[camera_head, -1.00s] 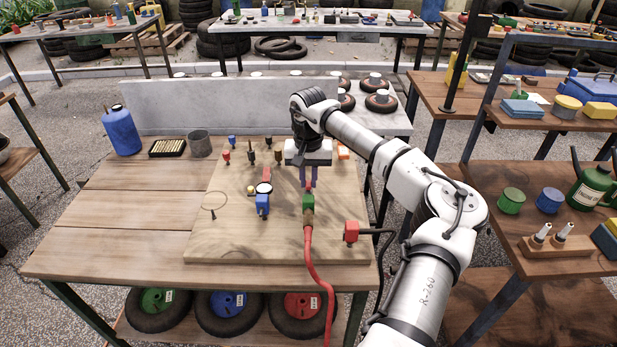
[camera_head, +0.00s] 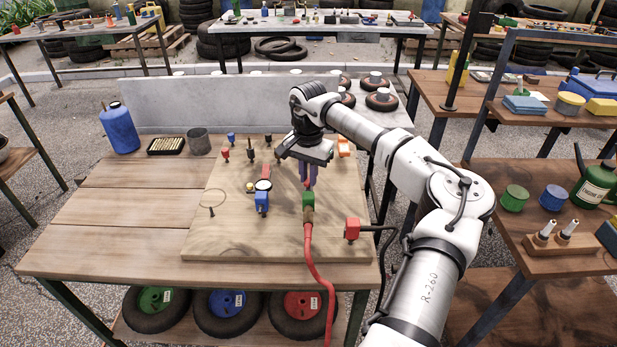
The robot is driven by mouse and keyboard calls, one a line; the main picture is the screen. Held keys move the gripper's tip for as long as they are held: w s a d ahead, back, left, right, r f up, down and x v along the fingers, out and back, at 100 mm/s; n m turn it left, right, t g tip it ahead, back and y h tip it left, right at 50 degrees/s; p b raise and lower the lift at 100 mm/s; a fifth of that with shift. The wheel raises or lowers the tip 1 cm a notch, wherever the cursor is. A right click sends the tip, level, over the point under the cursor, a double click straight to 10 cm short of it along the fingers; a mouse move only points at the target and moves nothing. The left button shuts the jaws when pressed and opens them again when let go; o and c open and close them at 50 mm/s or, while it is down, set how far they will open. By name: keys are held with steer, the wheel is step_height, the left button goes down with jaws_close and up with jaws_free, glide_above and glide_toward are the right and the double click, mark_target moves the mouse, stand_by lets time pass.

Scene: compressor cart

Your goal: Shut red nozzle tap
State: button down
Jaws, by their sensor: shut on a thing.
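A green block (camera_head: 308,201) stands on the wooden board, with a brass fitting and a red hose (camera_head: 311,255) running from its front side down over the table edge. My gripper (camera_head: 308,185) points straight down over this block, its purple fingers shut on the small tap handle on its top. The fingers hide most of the handle, so its exact angle cannot be told. A red block (camera_head: 352,229) with a black hose stands to the right, apart from my gripper. A blue block (camera_head: 262,202) stands to the left, next to a small round gauge (camera_head: 263,185).
The table's left side is clear.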

mark_target(308, 180)
steer(key=m+b, duration=0.1)
steer(key=m, duration=0.5)
steer(key=shift+m, duration=0.3)
steer(key=m+b, duration=0.1)
steer(key=m, duration=0.5)
stand_by(0.4)
steer(key=c, duration=1.4)
jaws_free()
step_height(308, 180, up, 14)
steer(key=b, duration=0.2)
